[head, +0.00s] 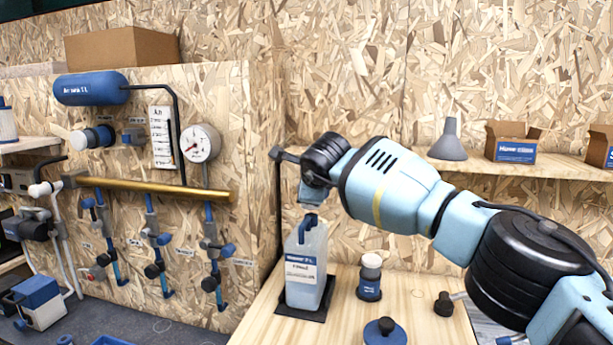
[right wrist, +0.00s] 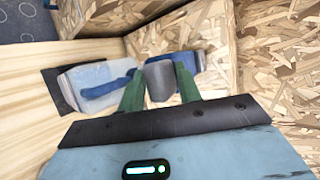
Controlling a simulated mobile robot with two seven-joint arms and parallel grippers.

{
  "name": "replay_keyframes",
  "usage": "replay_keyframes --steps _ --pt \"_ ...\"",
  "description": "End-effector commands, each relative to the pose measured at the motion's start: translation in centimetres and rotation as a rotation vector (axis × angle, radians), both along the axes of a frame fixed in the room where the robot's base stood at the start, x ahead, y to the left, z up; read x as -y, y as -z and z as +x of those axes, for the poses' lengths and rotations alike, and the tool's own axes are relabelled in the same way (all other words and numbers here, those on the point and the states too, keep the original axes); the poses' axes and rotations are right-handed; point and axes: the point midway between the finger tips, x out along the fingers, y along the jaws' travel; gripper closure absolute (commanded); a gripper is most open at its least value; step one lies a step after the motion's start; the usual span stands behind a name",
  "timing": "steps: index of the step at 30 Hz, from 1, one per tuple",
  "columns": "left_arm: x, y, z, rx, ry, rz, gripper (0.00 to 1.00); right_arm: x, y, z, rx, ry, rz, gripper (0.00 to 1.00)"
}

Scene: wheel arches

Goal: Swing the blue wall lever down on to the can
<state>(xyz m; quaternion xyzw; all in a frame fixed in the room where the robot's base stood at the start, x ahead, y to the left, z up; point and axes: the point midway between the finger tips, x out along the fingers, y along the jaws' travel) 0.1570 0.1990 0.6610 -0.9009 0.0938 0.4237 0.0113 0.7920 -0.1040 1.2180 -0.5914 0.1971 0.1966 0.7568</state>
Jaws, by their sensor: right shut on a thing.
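The can (head: 306,265) is a translucent jug with a blue handle and a white label, upright on a dark mat on the wooden bench. It also shows in the right wrist view (right wrist: 88,78), left of the fingers. The blue wall lever (head: 287,156) shows only as a short dark bar from the wall corner above the can; my wrist hides the rest. In the right wrist view, my right gripper (right wrist: 160,88) has its green fingers shut on the lever, whose grey end (right wrist: 160,78) sits between them. The lever appears above the can, apart from it. My left gripper is out of view.
A white-capped bottle (head: 370,277), a blue round knob (head: 385,332) and a dark knob (head: 444,304) stand on the bench right of the can. A shelf with a grey funnel (head: 449,140) and a box (head: 512,142) is behind. Pipes and valves cover the left wall.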

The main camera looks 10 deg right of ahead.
Motion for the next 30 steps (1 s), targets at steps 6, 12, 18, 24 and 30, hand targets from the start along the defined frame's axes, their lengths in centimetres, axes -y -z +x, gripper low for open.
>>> replay_keyframes --steps 6,12,18,24,30 --pt "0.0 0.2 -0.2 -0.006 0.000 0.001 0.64 0.1 2.4 0.2 -0.020 0.005 0.003 1.00" --pt "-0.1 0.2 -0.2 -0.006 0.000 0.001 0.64 0.2 2.9 0.4 -0.021 0.006 0.003 1.00" --pt "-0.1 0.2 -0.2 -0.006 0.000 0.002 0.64 0.3 3.0 0.4 -0.021 0.007 0.002 1.00" --pt "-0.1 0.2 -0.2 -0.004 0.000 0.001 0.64 0.4 3.1 0.4 -0.021 0.008 0.000 0.61" --pt "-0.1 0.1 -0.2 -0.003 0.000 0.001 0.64 0.4 3.1 0.4 -0.020 0.008 0.000 0.56"
